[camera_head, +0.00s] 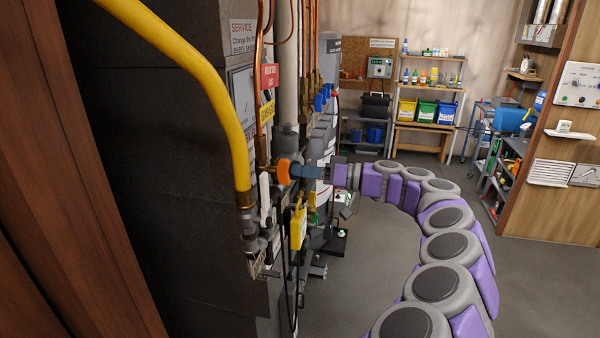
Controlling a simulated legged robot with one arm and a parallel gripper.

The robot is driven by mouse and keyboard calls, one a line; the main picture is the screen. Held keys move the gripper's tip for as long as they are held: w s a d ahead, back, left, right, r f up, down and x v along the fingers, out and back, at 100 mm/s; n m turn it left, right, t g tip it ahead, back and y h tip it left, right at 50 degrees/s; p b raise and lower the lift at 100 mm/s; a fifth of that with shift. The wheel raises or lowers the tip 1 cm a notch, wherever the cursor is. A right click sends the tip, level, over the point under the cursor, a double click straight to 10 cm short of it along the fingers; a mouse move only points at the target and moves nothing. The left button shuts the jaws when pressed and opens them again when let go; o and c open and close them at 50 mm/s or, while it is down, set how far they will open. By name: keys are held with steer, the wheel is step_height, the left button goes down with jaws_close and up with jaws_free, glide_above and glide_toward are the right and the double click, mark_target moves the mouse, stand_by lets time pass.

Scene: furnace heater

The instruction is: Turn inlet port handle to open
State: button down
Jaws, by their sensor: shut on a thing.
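My arm curves from the bottom right to the furnace's pipework, and my gripper (303,171) is at its far end. The gripper is shut on a handle among the fittings, apparently the inlet port handle.
A thick yellow pipe (203,75) runs down on the near side. A yellow tag (298,227) and dark cables hang below the gripper. The dark furnace side panel (160,170) fills the left. Shelves with coloured bins (426,110) stand at the back. Open floor (365,260) lies right of the furnace.

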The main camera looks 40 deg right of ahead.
steer(key=shift+f+n, duration=0.25)
steer(key=shift+n, duration=0.55)
steer(key=n, duration=0.4)
steer(key=c, duration=1.5)
jaws_free()
steer(key=shift+c, duration=0.2)
steer(key=o, duration=0.4)
steer(key=shift+d, duration=0.25)
steer(key=shift+o, duration=0.7)
steer(key=shift+a+r, duration=0.1)
steer(key=v, duration=0.7)
